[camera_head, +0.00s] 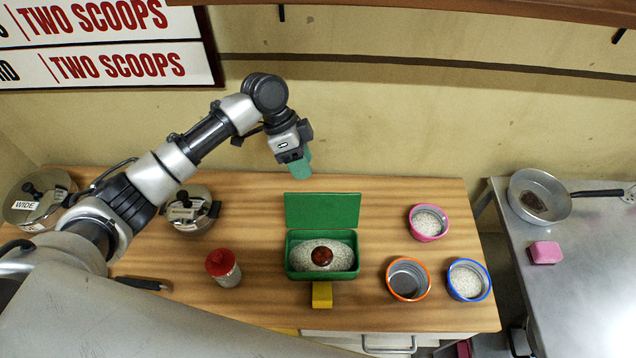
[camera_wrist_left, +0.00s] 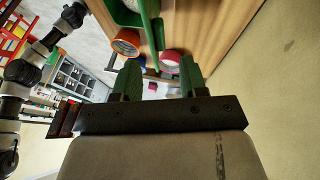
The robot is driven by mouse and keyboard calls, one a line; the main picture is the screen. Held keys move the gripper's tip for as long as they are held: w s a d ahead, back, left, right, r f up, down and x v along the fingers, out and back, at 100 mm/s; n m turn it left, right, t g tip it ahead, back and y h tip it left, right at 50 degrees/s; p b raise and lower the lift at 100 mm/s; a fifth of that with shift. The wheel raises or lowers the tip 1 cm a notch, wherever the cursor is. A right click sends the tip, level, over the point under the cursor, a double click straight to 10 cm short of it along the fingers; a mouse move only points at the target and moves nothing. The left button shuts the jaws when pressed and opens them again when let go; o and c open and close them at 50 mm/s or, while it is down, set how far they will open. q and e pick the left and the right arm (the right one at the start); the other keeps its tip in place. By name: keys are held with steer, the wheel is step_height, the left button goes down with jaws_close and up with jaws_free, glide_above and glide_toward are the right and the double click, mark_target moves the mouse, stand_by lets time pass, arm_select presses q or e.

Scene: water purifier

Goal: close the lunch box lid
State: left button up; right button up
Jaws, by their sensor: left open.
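The green lunch box (camera_head: 289,268) stands on the wooden table, filled with white rice and a round red-brown item (camera_head: 321,256) on top. Its green lid (camera_head: 322,209) stands open at the back side of the box. A yellow latch-like piece (camera_head: 322,294) is at its front. My left gripper (camera_head: 300,165) is above and behind the lid, near the wall, apart from the lid. In the left wrist view its green fingers (camera_wrist_left: 160,80) are spread with nothing between them, and the green edge of the box or lid (camera_wrist_left: 150,25) shows beyond. My right gripper is not in view.
A red-capped shaker (camera_head: 223,267) and a metal pot (camera_head: 192,209) stand left of the box. Pink (camera_head: 428,223), orange (camera_head: 408,279) and blue (camera_head: 468,280) rimmed bowls stand to the right. A steel counter with a pan (camera_head: 538,195) is farther right.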

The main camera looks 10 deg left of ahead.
arm_select(q)
steer(key=p, duration=0.1)
glide_toward(322, 209)
steer(key=shift+w+d+f, duration=0.25)
steer(key=shift+d+f, duration=0.1)
steer(key=shift+f, duration=0.25)
steer(key=shift+w+d+f, duration=0.3)
steer(key=shift+d+f, duration=0.1)
steer(key=shift+f, duration=0.25)
steer(key=x, duration=0.2)
steer(key=shift+w+f+p, duration=0.1)
steer(key=shift+f+p, duration=0.2)
steer(key=shift+f, duration=0.1)
steer(key=shift+d+f, duration=0.15)
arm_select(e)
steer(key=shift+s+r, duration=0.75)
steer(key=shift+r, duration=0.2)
arm_select(q)
jaws_close()
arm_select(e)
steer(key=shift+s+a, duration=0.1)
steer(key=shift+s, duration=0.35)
